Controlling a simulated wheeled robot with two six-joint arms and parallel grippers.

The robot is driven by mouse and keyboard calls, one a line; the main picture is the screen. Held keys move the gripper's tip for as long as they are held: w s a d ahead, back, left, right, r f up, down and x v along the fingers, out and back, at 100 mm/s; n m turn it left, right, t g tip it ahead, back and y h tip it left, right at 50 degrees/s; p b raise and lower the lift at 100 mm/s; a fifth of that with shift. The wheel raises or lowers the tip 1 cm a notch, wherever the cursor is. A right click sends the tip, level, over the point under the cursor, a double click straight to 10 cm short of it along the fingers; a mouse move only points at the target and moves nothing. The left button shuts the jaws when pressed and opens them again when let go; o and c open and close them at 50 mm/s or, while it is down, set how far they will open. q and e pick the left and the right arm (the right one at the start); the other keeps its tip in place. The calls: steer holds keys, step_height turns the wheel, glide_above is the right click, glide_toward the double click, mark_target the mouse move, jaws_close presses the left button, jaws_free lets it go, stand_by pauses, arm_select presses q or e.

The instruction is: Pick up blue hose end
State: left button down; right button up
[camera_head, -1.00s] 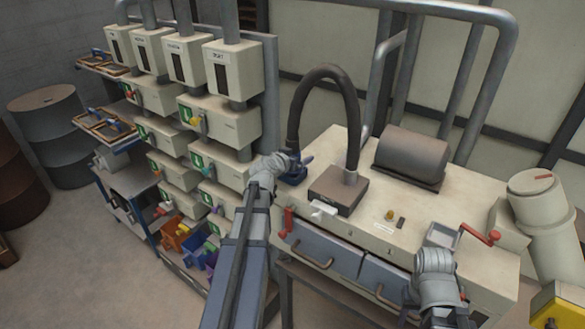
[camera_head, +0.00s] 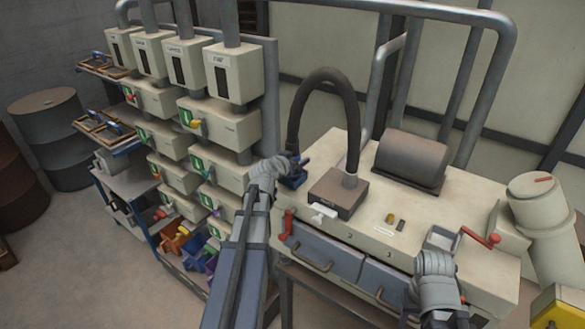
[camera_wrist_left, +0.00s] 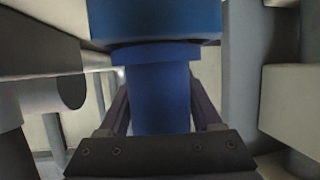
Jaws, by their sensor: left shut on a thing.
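The blue hose end (camera_head: 294,171) is at the left end of the dark arched hose (camera_head: 322,76), above the left end of the cream machine top. My left gripper (camera_head: 284,166) is shut on it. In the left wrist view the blue hose end (camera_wrist_left: 160,95) stands between the two dark fingers, with a wider blue part above. My right gripper (camera_head: 441,246) is over the machine's front right, near a small grey tray; its fingers are too unclear to tell their state.
The hose rises from a brown box (camera_head: 339,192) on the machine top. A dark cylinder (camera_head: 411,155) lies behind it. Cream dispenser units (camera_head: 222,122) stand close left of my left arm. A red crank (camera_head: 482,237) is at the right, and grey drawers (camera_head: 325,252) are in front.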

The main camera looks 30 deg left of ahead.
arm_select(q)
steer(key=shift+r, duration=0.1)
step_height(320, 180, up, 10)
steer(key=p, duration=1)
